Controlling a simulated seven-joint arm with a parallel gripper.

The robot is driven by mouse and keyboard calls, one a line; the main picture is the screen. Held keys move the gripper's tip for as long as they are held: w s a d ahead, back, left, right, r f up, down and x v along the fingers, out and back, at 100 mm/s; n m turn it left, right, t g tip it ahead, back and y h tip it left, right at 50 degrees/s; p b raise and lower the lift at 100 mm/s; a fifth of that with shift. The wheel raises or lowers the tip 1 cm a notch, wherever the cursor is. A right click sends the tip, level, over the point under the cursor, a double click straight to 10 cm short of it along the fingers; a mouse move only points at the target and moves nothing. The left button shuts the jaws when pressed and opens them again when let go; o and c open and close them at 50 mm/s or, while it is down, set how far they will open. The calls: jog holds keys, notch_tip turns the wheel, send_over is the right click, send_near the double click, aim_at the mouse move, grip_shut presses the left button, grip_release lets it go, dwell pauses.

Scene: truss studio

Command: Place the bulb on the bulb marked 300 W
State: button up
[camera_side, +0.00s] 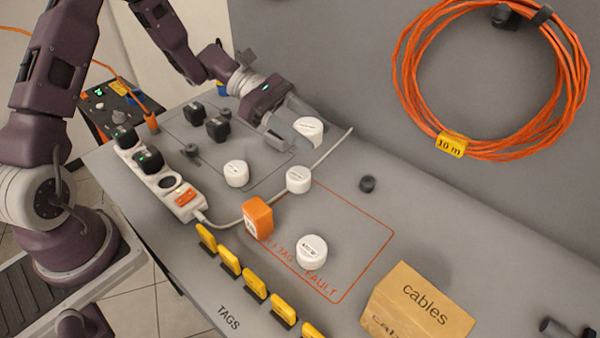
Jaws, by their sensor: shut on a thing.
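My gripper (305,131) is at the back of the table, by the grey wall. Its grey fingers are shut on a white round bulb (310,127), partly hidden by them. Three other white round pieces with dark printing on top stand on the table. One white piece (236,173) is left of the middle, another white piece (298,180) is at the orange outline's back edge, and a third white piece (312,251) is inside the outline. The printing is too small to read, so I cannot tell which is marked 300 W.
A power strip (160,180) with plugs lies on the left, its grey cable (262,212) crossing the table. An orange block (258,217), yellow tags (255,285), black plugs (217,128) and a cables box (417,305) stand around. An orange cable coil (455,146) hangs on the wall.

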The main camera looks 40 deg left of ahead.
aim_at(299, 173)
jog(key=shift+s+a+f+n, duration=0.2)
jog(key=shift+a+f, duration=0.15)
jog(key=shift+a, duration=0.15)
jog(key=shift+s+a+f+n, duration=0.1)
jog(key=shift+s+a+f, duration=0.05)
jog(key=shift+a+f, duration=0.3)
notch_tip(299, 173, down, 8)
jog(key=o, duration=1.4)
jog(key=shift+f, duration=0.1)
